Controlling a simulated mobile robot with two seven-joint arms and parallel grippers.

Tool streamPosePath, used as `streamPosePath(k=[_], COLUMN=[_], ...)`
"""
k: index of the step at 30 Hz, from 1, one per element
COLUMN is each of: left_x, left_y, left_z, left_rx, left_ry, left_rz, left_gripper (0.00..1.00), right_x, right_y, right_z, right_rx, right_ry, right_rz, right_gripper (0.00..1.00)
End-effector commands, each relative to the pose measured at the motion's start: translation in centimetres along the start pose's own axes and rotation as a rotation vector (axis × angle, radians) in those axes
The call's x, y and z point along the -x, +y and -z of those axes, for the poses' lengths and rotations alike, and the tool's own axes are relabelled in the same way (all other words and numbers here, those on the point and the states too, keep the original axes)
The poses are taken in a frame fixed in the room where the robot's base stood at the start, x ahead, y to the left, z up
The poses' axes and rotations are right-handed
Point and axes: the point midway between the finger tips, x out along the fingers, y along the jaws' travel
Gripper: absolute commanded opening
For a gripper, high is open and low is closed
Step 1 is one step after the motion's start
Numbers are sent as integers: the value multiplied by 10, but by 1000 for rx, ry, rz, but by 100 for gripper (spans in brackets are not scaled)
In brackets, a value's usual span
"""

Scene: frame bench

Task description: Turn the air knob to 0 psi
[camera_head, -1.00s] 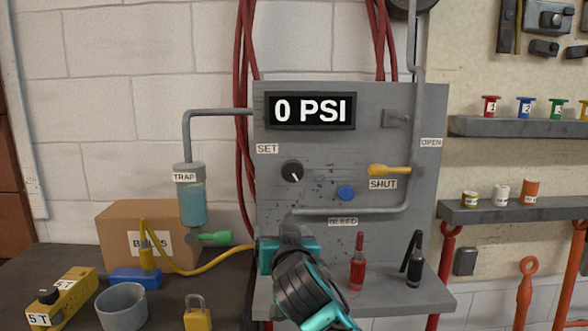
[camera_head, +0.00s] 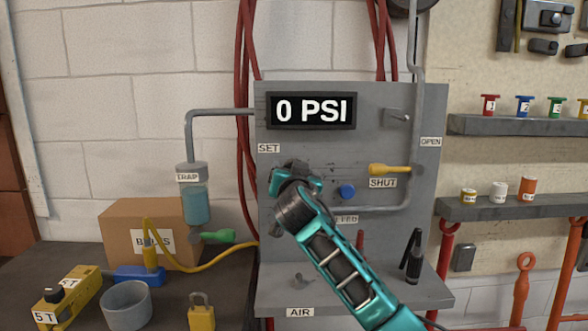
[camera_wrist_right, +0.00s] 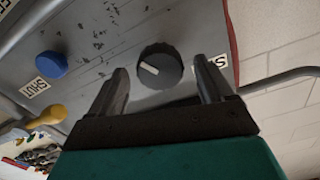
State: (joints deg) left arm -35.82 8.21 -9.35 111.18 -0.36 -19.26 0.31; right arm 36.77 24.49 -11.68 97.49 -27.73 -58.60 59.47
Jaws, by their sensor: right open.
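The dark round knob (camera_wrist_right: 160,66) with a white pointer mark is on the grey panel (camera_head: 385,140). In the head view my right gripper hides it, below the SET label (camera_head: 269,148). My right gripper (camera_wrist_right: 163,72) is open, with one finger on each side of the knob; I cannot tell whether they touch it. In the head view the right gripper (camera_head: 296,174) is in front of the panel. The display (camera_head: 311,111) reads 0 PSI. My left gripper is not in view.
A blue button (camera_head: 347,191) and a yellow lever (camera_head: 388,169) by the SHUT label are right of the gripper. A grey pipe (camera_head: 384,209) runs below. The shelf marked AIR (camera_head: 340,298) holds a black-handled tool (camera_head: 413,258).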

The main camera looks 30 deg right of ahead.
Motion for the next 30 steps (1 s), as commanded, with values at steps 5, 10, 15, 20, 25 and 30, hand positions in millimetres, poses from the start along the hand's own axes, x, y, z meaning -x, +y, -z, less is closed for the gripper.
streamPosePath(k=[5, 10, 15, 20, 25, 30], left_x=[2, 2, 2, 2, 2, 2], left_y=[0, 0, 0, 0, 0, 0], left_z=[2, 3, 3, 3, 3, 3], left_rx=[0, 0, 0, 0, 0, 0], left_ry=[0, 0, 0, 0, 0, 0], left_rz=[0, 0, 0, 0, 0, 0], left_gripper=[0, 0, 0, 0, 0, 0], right_x=[-17, -22, -23, -23, -23, -22], right_y=[0, 0, 0, 0, 0, 0], right_z=[0, 0, 0, 0, 0, 0], right_rx=[2, 0, 0, 1, 1, 1], right_ry=[0, 0, 0, 0, 0, 0], right_rz=[-1, 0, 1, 1, 0, 0], right_gripper=[81, 81, 81, 73, 57, 41])
